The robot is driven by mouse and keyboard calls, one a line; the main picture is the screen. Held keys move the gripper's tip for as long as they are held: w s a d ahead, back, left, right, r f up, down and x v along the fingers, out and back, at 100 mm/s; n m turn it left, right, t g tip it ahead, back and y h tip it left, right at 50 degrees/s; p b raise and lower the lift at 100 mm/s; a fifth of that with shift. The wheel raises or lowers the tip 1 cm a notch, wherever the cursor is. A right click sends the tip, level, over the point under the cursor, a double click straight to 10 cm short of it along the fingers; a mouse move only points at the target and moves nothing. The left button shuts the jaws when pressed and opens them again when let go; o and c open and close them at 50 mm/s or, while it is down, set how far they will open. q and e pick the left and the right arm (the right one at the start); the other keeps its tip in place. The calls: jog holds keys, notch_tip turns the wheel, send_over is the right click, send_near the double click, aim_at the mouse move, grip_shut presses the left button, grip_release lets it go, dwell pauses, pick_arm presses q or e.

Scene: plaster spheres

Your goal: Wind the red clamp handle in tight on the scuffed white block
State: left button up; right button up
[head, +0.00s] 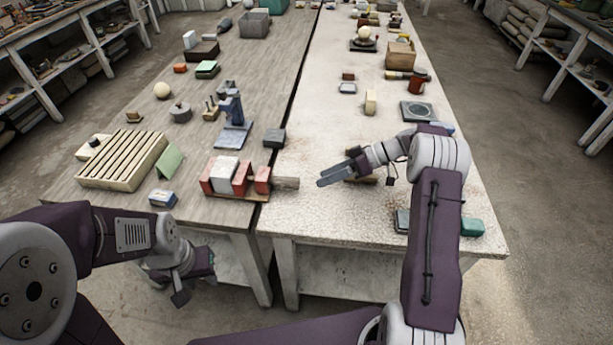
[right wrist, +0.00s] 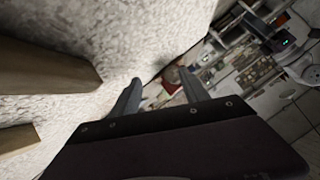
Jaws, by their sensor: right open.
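The clamp (head: 262,180) has red jaw blocks and stands on a wooden base at the front right of the left table. The white block (head: 222,176) sits between its red parts; whether they press on it I cannot tell. A brownish bar (head: 286,183) extends right from the rightmost red part, over the seam between the tables. My right gripper (head: 321,180) is open and points left, just right of the bar's end and apart from it. Its two fingers (right wrist: 158,90) show empty in the right wrist view. My left gripper (head: 181,296) hangs low before the left table's front edge, its fingers unclear.
A slatted cream rack (head: 122,160), a green wedge (head: 170,160) and a blue-white box (head: 163,198) lie left of the clamp. A blue stand (head: 233,132) and a dark block (head: 274,138) are behind it. The right table's front (head: 310,215) is mostly clear.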

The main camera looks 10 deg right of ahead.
aim_at(291, 179)
jog(key=a+r+n+h+b, duration=0.1)
jog(key=b, duration=0.3)
jog(key=a+r+n+t+h+b, duration=0.1)
jog(key=n+h+b, duration=0.1)
jog(key=b, duration=0.2)
jog(key=shift+s+a+r, duration=0.15)
jog(key=shift+s+a, duration=0.05)
jog(key=shift+a, duration=0.15)
jog(key=shift+n+t, duration=0.4)
jog(key=shift+n, duration=0.4)
jog(key=a+f+b, duration=0.1)
jog(key=a, duration=0.1)
jog(key=w+a+f+b, duration=0.1)
jog(key=a, duration=0.2)
jog(key=a+b, duration=0.1)
jog(key=a, duration=0.2)
jog(key=shift+w+a+f, duration=0.2)
jog(key=shift+a+f, duration=0.05)
jog(key=shift+f, duration=0.15)
